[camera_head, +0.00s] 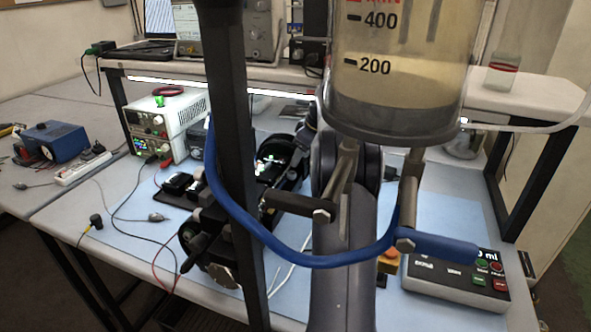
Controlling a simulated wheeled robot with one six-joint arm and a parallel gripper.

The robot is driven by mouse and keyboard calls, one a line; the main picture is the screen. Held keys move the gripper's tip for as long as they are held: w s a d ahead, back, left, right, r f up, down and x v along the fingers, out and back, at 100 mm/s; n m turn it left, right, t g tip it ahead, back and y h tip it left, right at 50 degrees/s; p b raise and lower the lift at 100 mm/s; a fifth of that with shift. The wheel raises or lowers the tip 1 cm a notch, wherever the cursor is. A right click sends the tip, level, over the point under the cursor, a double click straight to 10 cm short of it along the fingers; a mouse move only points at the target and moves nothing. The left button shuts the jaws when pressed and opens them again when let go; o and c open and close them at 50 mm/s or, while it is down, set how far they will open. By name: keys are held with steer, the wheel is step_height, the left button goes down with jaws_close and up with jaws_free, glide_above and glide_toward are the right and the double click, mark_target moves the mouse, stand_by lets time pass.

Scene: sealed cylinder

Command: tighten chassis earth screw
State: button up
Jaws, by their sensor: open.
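I cannot make out a chassis earth screw in the head view. A clear cylinder (402,85) with 400 and 200 marks fills the upper right and holds pale yellow contents. Two metal outlets hang under it, one with a black lever (298,205) and one with a blue lever (437,246). A blue tube (300,258) loops below it. My gripper (190,243) appears as dark parts low on the left, partly behind a black post. It is open, with nothing visible in it, apart from the cylinder and its levers. Its fingertips are hard to tell.
A black post (238,150) stands close in front. A power supply (165,125), cables and a blue box (50,145) are on the left. A control box (455,278) with buttons lies at right. Bare blue mat (125,215) shows at the left of the bench.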

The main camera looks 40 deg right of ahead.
mark_target(293, 174)
steer(key=x, duration=0.6)
steer(key=shift+w+f, duration=0.1)
steer(key=shift+f, duration=0.15)
steer(key=c, duration=1)
steer(key=shift+a+m+h, duration=0.2)
steer(key=shift+m+h, duration=0.4)
steer(key=shift+m, duration=0.9)
steer(key=o, duration=1)
